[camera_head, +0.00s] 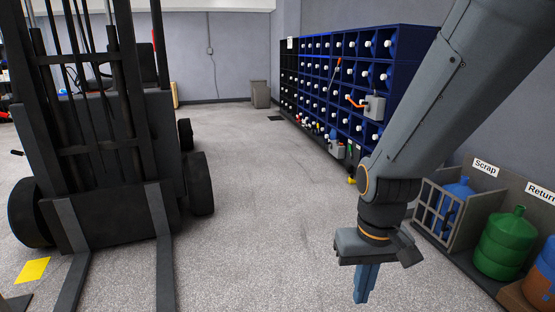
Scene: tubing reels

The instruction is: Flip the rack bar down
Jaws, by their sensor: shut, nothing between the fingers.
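My gripper (366,284) hangs at the lower right with its blue fingers together, pointing down, with nothing between them. Behind it and to the right is a low grey rack (478,212) against the wall. A grey barred frame (428,207) stands upright at its near left side, in front of a blue bottle (457,193). My wrist covers part of the view just left of this frame. I cannot tell whether this frame is the rack bar. No contact between my gripper and the rack shows.
A forklift (108,150) stands at left, its forks on the floor (250,215). A blue shelf (400,85) with several white-capped bottles lines the wall. The middle floor is clear.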

